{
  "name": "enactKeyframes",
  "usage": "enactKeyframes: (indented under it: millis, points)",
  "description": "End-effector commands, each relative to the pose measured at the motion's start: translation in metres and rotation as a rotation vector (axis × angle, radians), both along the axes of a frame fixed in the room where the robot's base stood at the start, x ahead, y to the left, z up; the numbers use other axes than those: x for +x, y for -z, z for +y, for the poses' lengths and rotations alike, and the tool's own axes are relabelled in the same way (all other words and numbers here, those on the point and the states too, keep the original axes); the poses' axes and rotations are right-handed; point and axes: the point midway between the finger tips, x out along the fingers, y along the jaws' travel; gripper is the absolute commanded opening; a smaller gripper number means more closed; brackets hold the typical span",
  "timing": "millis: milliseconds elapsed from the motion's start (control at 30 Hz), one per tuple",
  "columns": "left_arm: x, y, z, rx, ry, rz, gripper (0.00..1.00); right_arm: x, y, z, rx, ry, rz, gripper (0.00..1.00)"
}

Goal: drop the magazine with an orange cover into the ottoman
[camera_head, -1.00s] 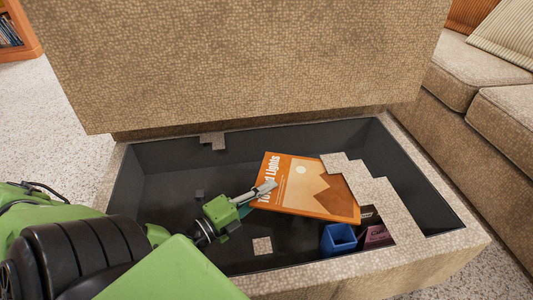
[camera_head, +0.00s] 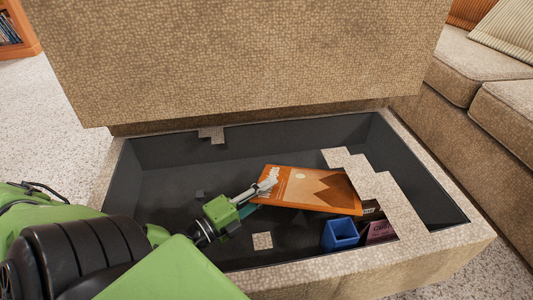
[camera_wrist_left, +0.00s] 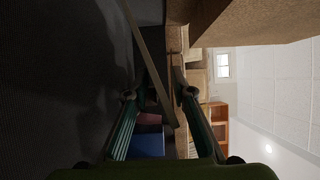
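The orange-covered magazine (camera_head: 310,190) is inside the open ottoman (camera_head: 440,240), tilted, with its cover facing up. Its left edge is at my left gripper (camera_head: 268,184), which is low inside the box. In the left wrist view, the gripper's fingers (camera_wrist_left: 157,95) stand apart. The magazine (camera_wrist_left: 150,65) shows there edge-on as a thin slanted strip between them, with a gap to the fingers. Whether its right end rests on something is unclear. My right gripper is not in view.
A blue open box (camera_head: 340,234) and a pinkish box (camera_head: 381,230) lie in the ottoman's right front part. The raised lid (camera_head: 250,60) stands behind. A sofa (camera_head: 490,100) is at the right. The dark floor left of the gripper is mostly clear.

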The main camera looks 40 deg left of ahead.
Motion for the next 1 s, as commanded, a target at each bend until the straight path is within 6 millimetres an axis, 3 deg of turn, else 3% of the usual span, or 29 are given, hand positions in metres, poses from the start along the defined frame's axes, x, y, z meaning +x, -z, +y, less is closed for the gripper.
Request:
enactKeyframes:
  millis: [300, 700, 1000]
  points:
    - [-0.001, -0.016, 0.0, 0.002, 0.001, -0.002, 0.22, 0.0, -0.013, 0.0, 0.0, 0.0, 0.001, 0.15]
    - [-0.066, -0.012, 0.011, 0.001, -0.001, -0.002, 0.22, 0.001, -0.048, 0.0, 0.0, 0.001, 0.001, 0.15]
    - [-0.074, -0.009, 0.012, 0.0, 0.001, -0.005, 0.22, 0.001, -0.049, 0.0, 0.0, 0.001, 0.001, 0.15]
